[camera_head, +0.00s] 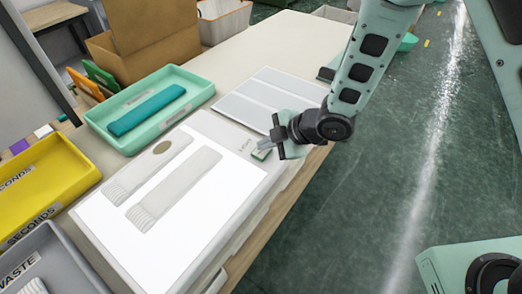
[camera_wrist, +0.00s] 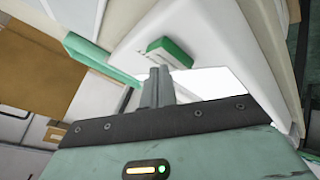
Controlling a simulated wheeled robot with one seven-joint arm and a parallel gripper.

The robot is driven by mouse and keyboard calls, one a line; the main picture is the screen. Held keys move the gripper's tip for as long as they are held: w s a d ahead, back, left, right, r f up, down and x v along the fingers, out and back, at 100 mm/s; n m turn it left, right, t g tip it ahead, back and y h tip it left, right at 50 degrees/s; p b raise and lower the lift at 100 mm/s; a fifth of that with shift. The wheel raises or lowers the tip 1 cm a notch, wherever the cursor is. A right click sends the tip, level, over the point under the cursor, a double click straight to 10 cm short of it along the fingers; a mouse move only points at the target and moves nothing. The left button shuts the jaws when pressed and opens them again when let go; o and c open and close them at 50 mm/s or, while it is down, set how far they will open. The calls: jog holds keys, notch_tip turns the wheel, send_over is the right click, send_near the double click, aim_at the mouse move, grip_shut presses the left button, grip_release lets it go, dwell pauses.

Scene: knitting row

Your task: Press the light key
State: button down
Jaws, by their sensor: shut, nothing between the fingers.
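The light key (camera_head: 261,155) is a small green block at the right corner of a white light box (camera_head: 216,127), beside small dark lettering. In the wrist view the key (camera_wrist: 171,50) shows a green top and a pale lettered side. My gripper (camera_head: 266,147) is shut and empty, with its fingertips right at the key. In the wrist view the closed fingertips (camera_wrist: 159,72) end just short of the key in the picture; I cannot tell whether they touch it.
A mint tray (camera_head: 104,143) with a teal strip stands left of the box. A yellow tray (camera_head: 85,160) and a grey waste tray (camera_head: 70,240) are at the near left. A pale divided board (camera_head: 262,100) lies behind the box. Open floor is at the right.

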aim_at(266, 152)
jog(key=shift+f, duration=0.3)
jog(key=shift+r, duration=0.5)
jog(key=shift+r, duration=0.15)
jog(key=shift+r+p, duration=2.25)
jog(key=shift+r, duration=0.65)
